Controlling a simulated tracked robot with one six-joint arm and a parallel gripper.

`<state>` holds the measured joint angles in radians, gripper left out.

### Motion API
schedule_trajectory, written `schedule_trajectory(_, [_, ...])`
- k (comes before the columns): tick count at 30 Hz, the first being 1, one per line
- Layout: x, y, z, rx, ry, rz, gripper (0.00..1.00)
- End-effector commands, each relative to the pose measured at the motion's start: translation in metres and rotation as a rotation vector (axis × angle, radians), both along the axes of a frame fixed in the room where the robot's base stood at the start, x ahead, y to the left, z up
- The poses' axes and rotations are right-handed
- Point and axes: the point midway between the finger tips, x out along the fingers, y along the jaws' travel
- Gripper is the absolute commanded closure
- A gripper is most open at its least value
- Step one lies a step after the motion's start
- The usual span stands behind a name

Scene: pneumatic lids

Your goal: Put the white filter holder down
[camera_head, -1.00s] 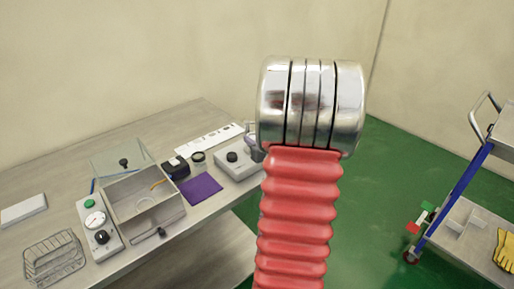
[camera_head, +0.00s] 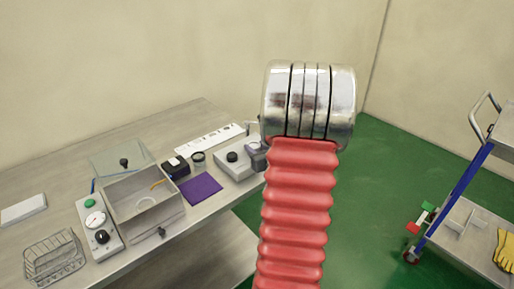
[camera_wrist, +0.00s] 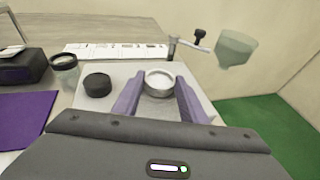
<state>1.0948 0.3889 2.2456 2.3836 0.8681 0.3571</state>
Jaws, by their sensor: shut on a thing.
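The white filter holder (camera_wrist: 159,78), a short round ring, sits between the two purple fingers of my gripper (camera_wrist: 159,92) in the wrist view. My gripper is shut on it. The holder is over the top of a light grey unit (camera_wrist: 120,75) with a black knob (camera_wrist: 98,84); whether it touches the unit cannot be told. In the head view the same grey unit (camera_head: 234,163) is at the bench's right end, and my gripper (camera_head: 257,149) is partly hidden behind my red arm. The holder cannot be made out there.
A translucent funnel (camera_wrist: 235,48) on a clamp arm stands just right of and behind the holder. A small dark-rimmed jar (camera_wrist: 64,66) and a purple cloth (camera_wrist: 22,112) lie left. A metal basin (camera_head: 146,202) and wire basket (camera_head: 53,257) are farther left. A trolley (camera_head: 462,222) stands right.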

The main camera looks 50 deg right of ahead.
Motion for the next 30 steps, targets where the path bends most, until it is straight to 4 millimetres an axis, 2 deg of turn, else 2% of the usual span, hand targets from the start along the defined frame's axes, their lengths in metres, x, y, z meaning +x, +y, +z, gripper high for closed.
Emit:
schedule_trajectory(3, [0.000,0.000,-0.002,0.001,0.000,0.000,0.83])
schedule_trajectory(4, [0.000,0.000,-0.002,0.000,0.000,0.000,0.59])
schedule_trajectory(11, [0.000,0.000,-0.002,0.000,0.000,0.000,0.43])
schedule_trajectory(22, [-0.001,0.000,0.001,-0.001,-0.001,-0.001,0.43])
schedule_trajectory(30, [-0.025,0.013,0.010,-0.001,0.000,-0.003,0.43])
